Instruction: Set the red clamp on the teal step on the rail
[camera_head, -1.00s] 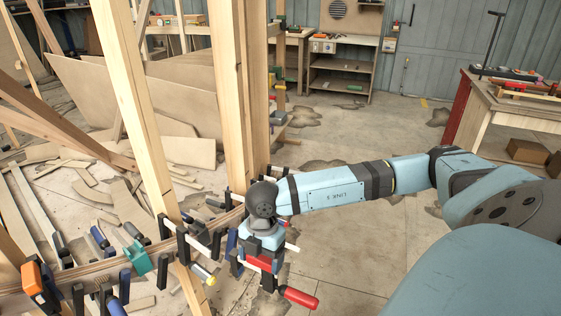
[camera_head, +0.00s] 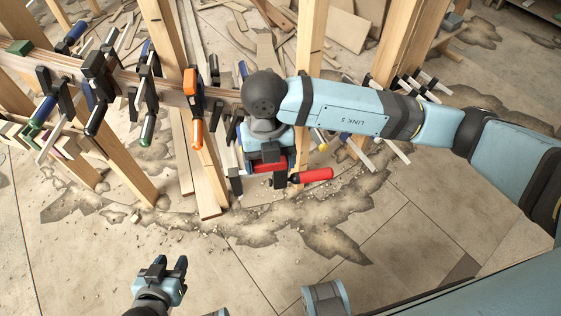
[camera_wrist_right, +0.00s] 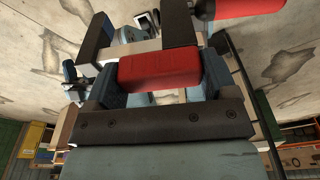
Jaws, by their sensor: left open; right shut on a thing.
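The red clamp (camera_head: 312,175) is in my right gripper (camera_head: 268,162), which is shut on its red body. Its red handle sticks out to the right. In the right wrist view the clamp's red body (camera_wrist_right: 160,70) lies between the fingers. The curved wooden rail (camera_head: 172,91) runs from the far left toward my right wrist. My left gripper (camera_head: 172,265) is open and empty, low in the head view, well away from the rail.
An orange clamp (camera_head: 192,90) sits on the rail just left of my right gripper. Several dark clamps, some with blue or green handles, crowd the rail further left. Wooden posts (camera_head: 308,45) stand behind and beside it. The floor in front is open, with scattered debris.

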